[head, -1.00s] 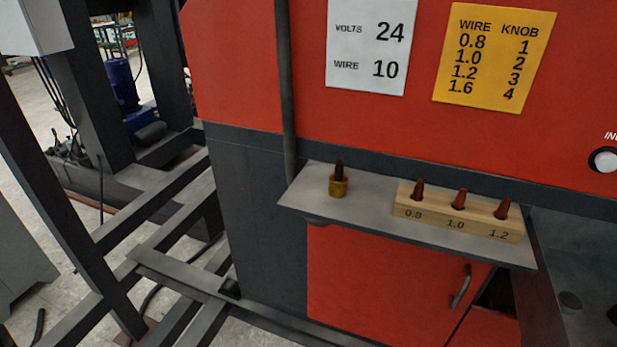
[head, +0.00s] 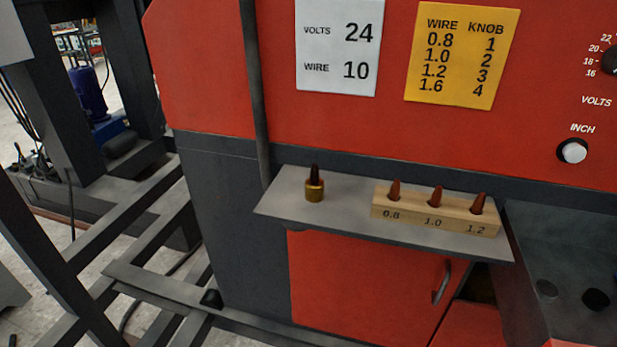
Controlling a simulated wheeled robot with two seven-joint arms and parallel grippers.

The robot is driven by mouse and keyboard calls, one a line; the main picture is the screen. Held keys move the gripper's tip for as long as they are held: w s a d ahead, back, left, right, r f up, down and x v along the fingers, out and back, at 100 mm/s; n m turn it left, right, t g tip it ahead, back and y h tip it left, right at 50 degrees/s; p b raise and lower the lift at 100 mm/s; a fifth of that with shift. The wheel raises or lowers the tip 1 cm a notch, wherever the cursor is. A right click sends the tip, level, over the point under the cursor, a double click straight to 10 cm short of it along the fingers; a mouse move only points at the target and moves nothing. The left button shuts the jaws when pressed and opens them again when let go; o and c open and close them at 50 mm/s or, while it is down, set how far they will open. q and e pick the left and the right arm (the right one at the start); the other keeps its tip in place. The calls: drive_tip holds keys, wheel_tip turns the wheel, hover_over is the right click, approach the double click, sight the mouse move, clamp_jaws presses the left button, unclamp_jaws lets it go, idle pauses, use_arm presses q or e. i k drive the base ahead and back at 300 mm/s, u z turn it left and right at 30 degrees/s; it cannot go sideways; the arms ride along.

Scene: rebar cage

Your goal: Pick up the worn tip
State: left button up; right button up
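A dark, blackened tip (head: 315,174) stands upright in a brass holder (head: 314,191) on the left part of a grey shelf (head: 340,203). It looks like the worn tip. To its right on the same shelf, a wooden block (head: 408,213) marked 0.8, 1.0 and 1.2 holds three copper-coloured tips, one above each mark: the 0.8 tip (head: 395,191), the 1.0 tip (head: 436,196) and the 1.2 tip (head: 478,203). Neither of my grippers shows in the head view.
The shelf is fixed to a red machine (head: 390,130) with a white sign (head: 338,48), a yellow sign (head: 461,55) and a white INCH button (head: 573,151). A red door with a handle (head: 441,282) is below. Dark steel beams (head: 150,215) fill the left.

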sight(314, 172)
drive_tip(key=k, duration=1)
drive_tip(key=u, duration=0.8)
drive_tip(key=i, duration=0.85)
drive_tip(key=z, duration=0.75)
